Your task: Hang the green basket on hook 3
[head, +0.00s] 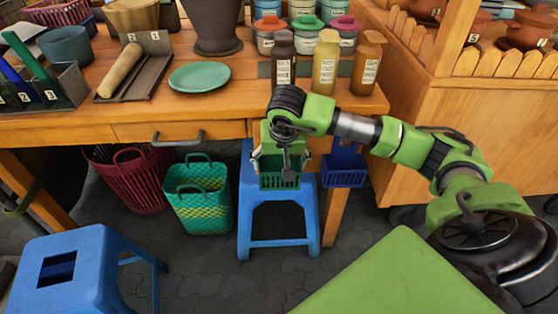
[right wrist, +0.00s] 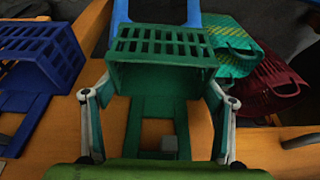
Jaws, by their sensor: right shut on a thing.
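The green basket (head: 280,179) is a small slatted box with a tall back plate, in front of the table's front edge and above the blue stool. My right gripper (head: 279,160) points down at it. In the right wrist view the fingers (right wrist: 157,115) are shut on the green basket (right wrist: 160,75), one on each side of its back plate. A small grey piece (right wrist: 169,145) shows in the plate's opening; I cannot tell whether it is a hook or whether it bears the basket. No hook number is readable. My left gripper is out of view.
A blue basket (head: 343,172) hangs just right of the green one; it also shows in the right wrist view (right wrist: 38,58). A blue stool (head: 278,211) stands below. Woven green (head: 199,205) and red (head: 137,185) baskets stand left. Bottles (head: 325,65) stand near the table edge.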

